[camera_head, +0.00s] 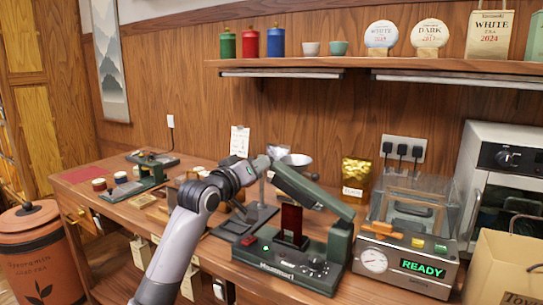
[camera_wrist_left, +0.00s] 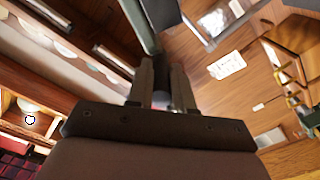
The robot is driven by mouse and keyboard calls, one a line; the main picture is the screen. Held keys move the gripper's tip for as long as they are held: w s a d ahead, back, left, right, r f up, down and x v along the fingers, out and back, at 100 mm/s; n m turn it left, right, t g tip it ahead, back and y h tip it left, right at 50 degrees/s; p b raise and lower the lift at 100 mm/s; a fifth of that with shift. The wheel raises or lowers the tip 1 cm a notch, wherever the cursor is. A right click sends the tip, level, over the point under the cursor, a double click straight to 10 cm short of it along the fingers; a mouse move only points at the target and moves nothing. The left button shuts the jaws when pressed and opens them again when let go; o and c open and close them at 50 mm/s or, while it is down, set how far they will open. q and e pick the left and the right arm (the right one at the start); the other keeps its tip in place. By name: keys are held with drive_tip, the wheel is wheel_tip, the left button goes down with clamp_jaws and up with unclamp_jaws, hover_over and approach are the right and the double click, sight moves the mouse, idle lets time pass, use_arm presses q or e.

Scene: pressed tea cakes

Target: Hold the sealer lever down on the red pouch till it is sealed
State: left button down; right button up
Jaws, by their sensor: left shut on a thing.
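The sealer (camera_head: 300,268) is a dark green machine on the bench, with a small green light lit on its front. Its long green lever (camera_head: 318,190) is raised, tilted up toward the left from the hinge post at the right. The red pouch (camera_head: 291,222) stands upright on the sealer under the lever, with a gap between them. My left gripper (camera_head: 265,162) is at the lever's raised left end and shut on it. In the left wrist view, the fingers (camera_wrist_left: 161,92) close on a part largely hidden between them, with the green lever (camera_wrist_left: 158,14) beyond. My right gripper is not in view.
A clear-lidded machine (camera_head: 410,262) with a READY display stands right of the sealer. A paper bag (camera_head: 505,270) is at the right front. A shelf (camera_head: 290,63) runs above.

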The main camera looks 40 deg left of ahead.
use_arm(q)
drive_tip(key=shift+s+a+f+n+b, duration=0.15)
drive_tip(key=shift+a+f+n, duration=0.25)
drive_tip(key=shift+f+n, duration=0.85)
drive_tip(key=shift+s+a+f+n+b, duration=0.1)
drive_tip(key=shift+a+f+n+b, duration=0.25)
drive_tip(key=shift+f, duration=1.7)
drive_tip(key=shift+s+a+f+n+b, duration=0.15)
drive_tip(key=shift+a+f+n, duration=0.25)
drive_tip(key=shift+f+n, duration=0.9)
drive_tip(key=shift+w+f+m, duration=0.1)
drive_tip(key=shift+f+m, duration=0.3)
drive_tip(key=shift+f, duration=0.05)
drive_tip(key=c, duration=1)
unclamp_jaws()
drive_tip(key=shift+r, duration=0.1)
drive_tip(key=v, duration=0.7)
